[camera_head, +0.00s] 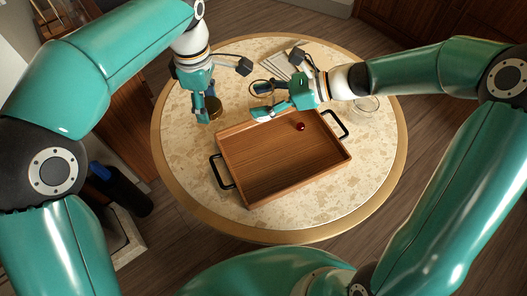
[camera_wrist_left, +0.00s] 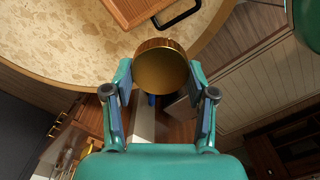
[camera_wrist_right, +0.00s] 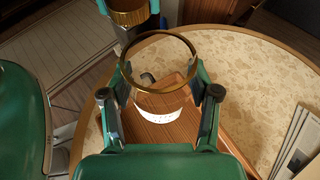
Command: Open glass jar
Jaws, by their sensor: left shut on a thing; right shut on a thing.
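The gold lid (camera_head: 214,107) is between the fingers of my left gripper (camera_head: 207,110), at the table's left side. In the left wrist view its round face (camera_wrist_left: 162,72) fills the space between the fingertips. My right gripper (camera_head: 264,101) is shut on the clear glass jar, whose gold rim (camera_wrist_right: 160,36) shows in the right wrist view. The jar's mouth is uncovered, and a white label (camera_wrist_right: 165,107) shows through the glass. The lid (camera_wrist_right: 130,12) is apart from the jar, to its left in the head view. The jar's clear walls are hard to make out.
A wooden tray (camera_head: 270,172) with black handles lies on the round stone-topped table (camera_head: 185,150). A small red ball (camera_head: 301,126) is in the tray. Papers (camera_head: 300,58) lie at the back, and a clear glass item (camera_head: 368,104) stands right of the tray.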

